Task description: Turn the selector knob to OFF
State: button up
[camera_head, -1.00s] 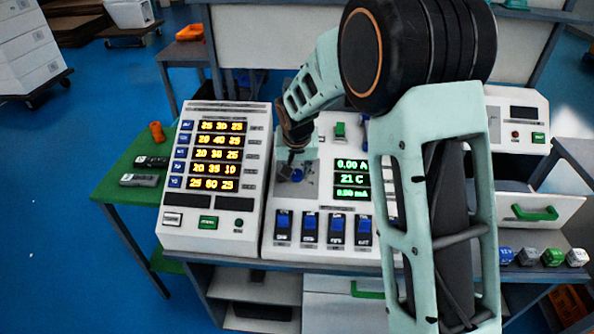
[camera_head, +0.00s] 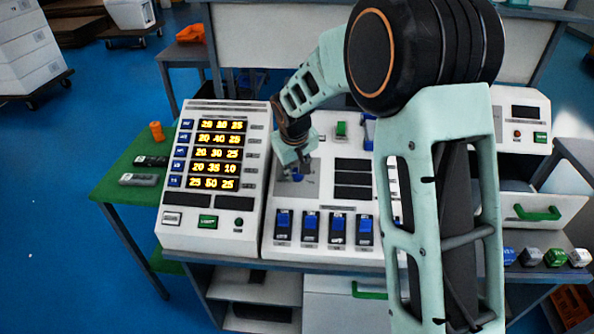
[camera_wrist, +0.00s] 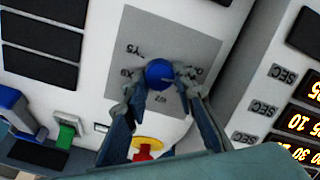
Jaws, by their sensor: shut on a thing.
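The selector knob (camera_wrist: 159,73) is round and blue, on a grey plate (camera_wrist: 180,42) of the white test panel. In the wrist view my gripper (camera_wrist: 162,82) is shut on the knob, one finger on each side of it. A small mark shows on the knob's lower right edge. Printed labels surround the knob, but they are too small and partly covered to read surely. In the head view my gripper (camera_head: 298,168) points down over the knob (camera_head: 297,178), mostly hiding it. The panel's three display windows (camera_head: 353,179) are dark.
Several blue rocker switches (camera_head: 310,226) line the panel below the knob. Left stands a unit with lit yellow digits (camera_head: 217,154). A green button (camera_wrist: 66,134) and a red-and-yellow control (camera_wrist: 146,147) lie near the fingers in the wrist view.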

jog(key=shift+n, duration=1.4)
jog(key=o, duration=1.1)
jog(key=shift+o, duration=0.2)
jog(key=v, duration=1.2)
jog(key=shift+a, duration=0.15)
